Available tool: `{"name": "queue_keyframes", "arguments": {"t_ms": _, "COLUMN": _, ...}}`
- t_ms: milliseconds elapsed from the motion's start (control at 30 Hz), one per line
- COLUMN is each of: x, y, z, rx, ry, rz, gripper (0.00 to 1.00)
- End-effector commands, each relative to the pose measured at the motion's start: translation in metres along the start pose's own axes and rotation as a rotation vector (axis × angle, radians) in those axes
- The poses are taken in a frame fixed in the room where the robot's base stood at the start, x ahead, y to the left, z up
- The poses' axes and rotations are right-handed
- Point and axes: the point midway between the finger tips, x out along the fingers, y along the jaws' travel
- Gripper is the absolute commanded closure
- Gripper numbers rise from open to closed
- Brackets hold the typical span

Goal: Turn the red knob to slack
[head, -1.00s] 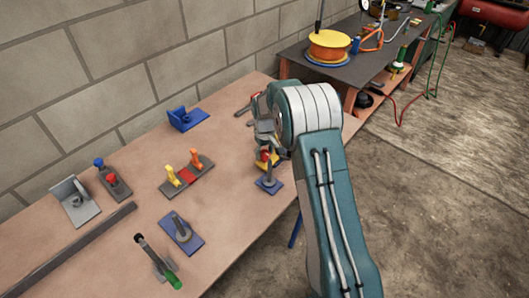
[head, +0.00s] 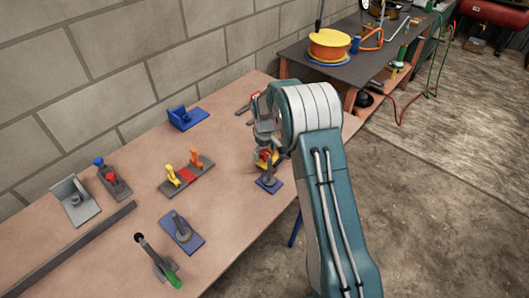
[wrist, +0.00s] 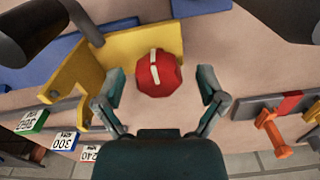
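The red knob (wrist: 158,76) is round and faceted, with a white stripe across its top, and sits in front of a yellow bracket (wrist: 130,50). The stripe runs nearly up and down in the wrist view. My gripper (wrist: 159,88) is open, with one finger on each side of the knob. A gap shows between each finger and the knob. In the head view the knob (head: 264,154) is small and partly hidden by my gripper (head: 266,147) and arm, above a blue base (head: 268,184).
Labels reading 360, 300 and 240 (wrist: 64,140) show left of my gripper. An orange lever (wrist: 271,132) is at the right.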

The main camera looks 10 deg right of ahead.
Motion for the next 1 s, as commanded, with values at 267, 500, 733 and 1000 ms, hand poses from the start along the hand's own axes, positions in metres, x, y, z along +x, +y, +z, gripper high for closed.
{"name": "queue_keyframes", "arguments": {"t_ms": 267, "x": -0.002, "y": 0.001, "z": -0.001, "rx": 0.001, "ry": 0.005, "rz": 0.003, "gripper": 0.07}}
{"name": "queue_keyframes", "arguments": {"t_ms": 500, "x": -0.029, "y": 0.001, "z": -0.002, "rx": 0.001, "ry": 0.010, "rz": 0.005, "gripper": 0.07}}
{"name": "queue_keyframes", "arguments": {"t_ms": 733, "x": -0.078, "y": 0.001, "z": -0.002, "rx": 0.000, "ry": 0.008, "rz": 0.005, "gripper": 0.07}}
{"name": "queue_keyframes", "arguments": {"t_ms": 1000, "x": -0.115, "y": 0.000, "z": -0.002, "rx": 0.000, "ry": 0.003, "rz": 0.003, "gripper": 0.07}}
